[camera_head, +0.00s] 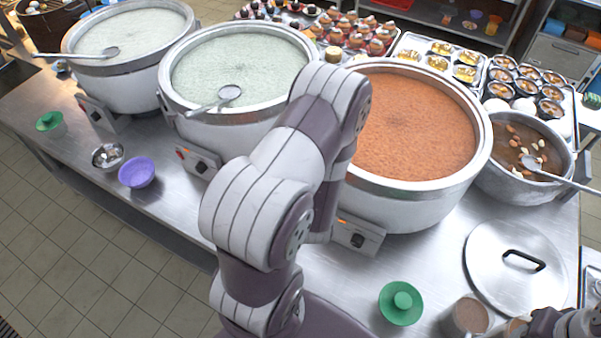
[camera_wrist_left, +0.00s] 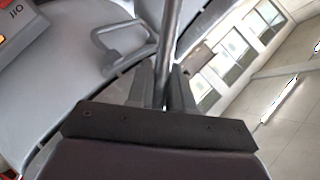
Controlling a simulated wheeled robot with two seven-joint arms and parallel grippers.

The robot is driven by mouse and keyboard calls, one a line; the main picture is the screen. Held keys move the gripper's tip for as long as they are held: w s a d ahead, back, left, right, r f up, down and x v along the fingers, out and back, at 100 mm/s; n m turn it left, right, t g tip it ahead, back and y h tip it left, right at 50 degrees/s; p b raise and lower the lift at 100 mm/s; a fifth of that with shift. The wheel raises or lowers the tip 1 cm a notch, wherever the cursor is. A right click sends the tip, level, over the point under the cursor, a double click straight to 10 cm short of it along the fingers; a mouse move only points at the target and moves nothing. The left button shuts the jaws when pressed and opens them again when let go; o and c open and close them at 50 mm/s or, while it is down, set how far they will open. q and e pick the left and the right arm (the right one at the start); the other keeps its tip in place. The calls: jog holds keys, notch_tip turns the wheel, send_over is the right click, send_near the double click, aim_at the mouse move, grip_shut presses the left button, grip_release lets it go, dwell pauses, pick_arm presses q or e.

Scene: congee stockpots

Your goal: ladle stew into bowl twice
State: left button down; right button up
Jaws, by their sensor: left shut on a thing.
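My left arm rises through the middle of the head view and hides its own gripper there. In the left wrist view my left gripper (camera_wrist_left: 160,92) is shut on a thin metal rod (camera_wrist_left: 168,40), which looks like a ladle handle; its bowl end is out of view. A wide pot of orange stew (camera_head: 415,125) stands right of the arm. A smaller pot of brown stew (camera_head: 515,150) at the right holds a ladle (camera_head: 545,166). A purple bowl (camera_head: 137,172) and a metal bowl (camera_head: 108,156) sit at the left. A dark part of my right gripper (camera_head: 545,324) shows at the bottom right; its fingers are unclear.
Two pots of pale congee (camera_head: 240,70) (camera_head: 130,33) stand at the left, each with a ladle. A lid (camera_head: 515,268), a green-lidded item (camera_head: 401,303) and a brown-filled cup (camera_head: 470,314) are near the front right. Food trays (camera_head: 440,55) line the back.

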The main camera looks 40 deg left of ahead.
pick_arm(q)
notch_tip(320, 180, down, 9)
jog(key=b, duration=0.7)
jog(key=shift+b, duration=0.3)
jog(key=shift+f+b, duration=0.45)
jog(key=shift+f, duration=0.15)
jog(key=shift+r, duration=0.1)
jog(key=shift+n+t+h, duration=0.4)
jog(key=shift+n+h, duration=0.4)
jog(key=shift+h, duration=0.1)
jog(key=shift+s+a+r+p, duration=0.3)
jog(key=shift+a+r+p, duration=0.2)
jog(key=shift+r+p, duration=0.25)
jog(key=shift+s+a+r+p, duration=0.35)
jog(key=shift+a+r+p, duration=0.3)
jog(key=shift+p, duration=0.25)
jog(key=shift+s+a+r+p, duration=0.3)
jog(key=shift+a+r+p, duration=0.1)
jog(key=shift+r+p, duration=0.4)
